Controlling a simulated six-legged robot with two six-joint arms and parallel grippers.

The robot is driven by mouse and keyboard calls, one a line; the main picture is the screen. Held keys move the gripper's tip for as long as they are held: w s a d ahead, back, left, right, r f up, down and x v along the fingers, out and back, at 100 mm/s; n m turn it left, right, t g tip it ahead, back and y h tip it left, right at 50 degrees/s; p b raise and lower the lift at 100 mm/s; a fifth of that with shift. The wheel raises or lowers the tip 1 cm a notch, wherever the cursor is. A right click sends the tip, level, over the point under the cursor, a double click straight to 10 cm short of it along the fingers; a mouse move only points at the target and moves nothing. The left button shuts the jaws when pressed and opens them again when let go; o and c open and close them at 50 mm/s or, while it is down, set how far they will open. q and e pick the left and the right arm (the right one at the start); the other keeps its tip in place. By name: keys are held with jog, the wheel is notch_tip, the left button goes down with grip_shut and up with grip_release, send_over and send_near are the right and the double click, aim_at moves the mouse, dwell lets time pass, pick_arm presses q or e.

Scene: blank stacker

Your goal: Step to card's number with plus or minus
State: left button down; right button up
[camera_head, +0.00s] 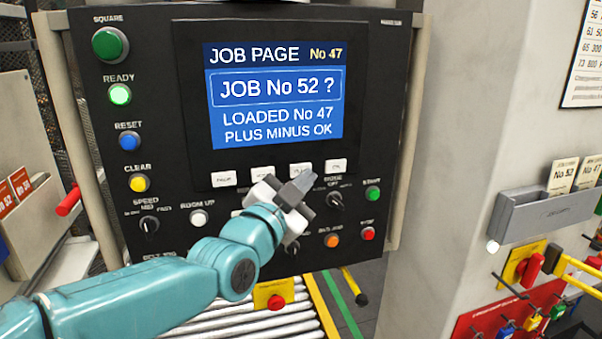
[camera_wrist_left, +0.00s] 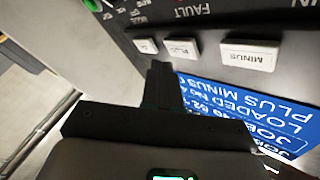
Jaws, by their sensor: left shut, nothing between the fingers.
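The control panel's blue screen (camera_head: 275,97) reads JOB PAGE No 47, JOB No 52 ?, LOADED No 47, PLUS MINUS OK. A row of white keys sits under it: one at the left (camera_head: 223,179), then minus (camera_head: 262,173), plus (camera_head: 299,169) and OK (camera_head: 336,165). My left gripper (camera_head: 305,181) is shut and empty, its tips just below the plus key. In the left wrist view the shut fingers (camera_wrist_left: 161,68) are near the plus key (camera_wrist_left: 181,50) and OK key (camera_wrist_left: 146,46); the minus key (camera_wrist_left: 248,55) is farther right. Contact cannot be told. A card (camera_head: 563,176) reads No 52.
The card stands in a grey holder (camera_head: 548,210) on the right wall, beside a second card. Knobs and coloured buttons, such as the green ready button (camera_head: 120,95), surround the screen. A roller conveyor (camera_head: 245,325) lies below. My arm hides part of the lower panel.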

pick_arm(q)
jog(key=s, duration=0.2)
jog(key=s+d+b, duration=0.1)
jog(key=s, duration=0.1)
jog(key=shift+s+d, duration=0.2)
dwell(3.5)
